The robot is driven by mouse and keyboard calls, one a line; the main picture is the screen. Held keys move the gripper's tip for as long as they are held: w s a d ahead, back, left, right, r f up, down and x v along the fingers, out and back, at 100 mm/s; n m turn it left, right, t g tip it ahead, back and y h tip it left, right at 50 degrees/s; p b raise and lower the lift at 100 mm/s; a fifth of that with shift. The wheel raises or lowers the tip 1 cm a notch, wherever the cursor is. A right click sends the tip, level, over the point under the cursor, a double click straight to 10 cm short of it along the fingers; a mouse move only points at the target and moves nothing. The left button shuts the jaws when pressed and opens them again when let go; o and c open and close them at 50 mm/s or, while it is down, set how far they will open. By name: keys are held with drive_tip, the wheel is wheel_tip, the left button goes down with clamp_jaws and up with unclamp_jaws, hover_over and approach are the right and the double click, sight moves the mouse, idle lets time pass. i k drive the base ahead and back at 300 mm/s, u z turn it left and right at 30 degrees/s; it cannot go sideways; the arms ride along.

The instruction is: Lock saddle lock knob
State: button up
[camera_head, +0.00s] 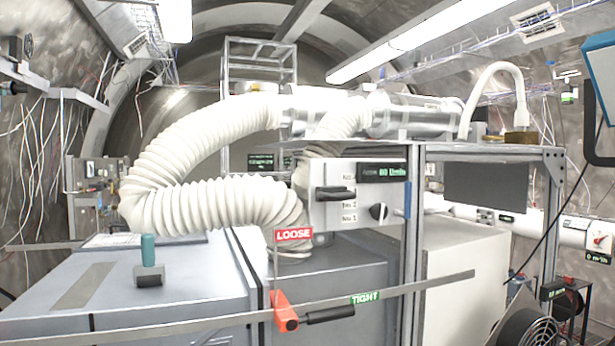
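A red-orange lock piece (283,311) sits on a long metal rail (420,285) in the lower middle of the head view. A black handle (330,315) extends from it to the right. The handle's end lies just below and left of a green "TIGHT" label (366,297). A red "LOOSE" label (294,234) stands above the red piece, on a thin upright. I cannot tell how firmly the lock is seated. My gripper is not in view.
A teal upright grip (148,250) on a grey block stands on the grey cabinet (200,270) at left. A thick white corrugated hose (210,205) arches behind the rail. A control panel (358,195) with dark switches is behind, beside a metal frame post (412,240).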

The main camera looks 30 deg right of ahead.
sight(379, 211)
drive_tip(key=k, duration=1.3)
drive_tip(key=z, duration=0.55)
drive_tip(key=i, duration=1)
drive_tip(key=z, duration=0.4)
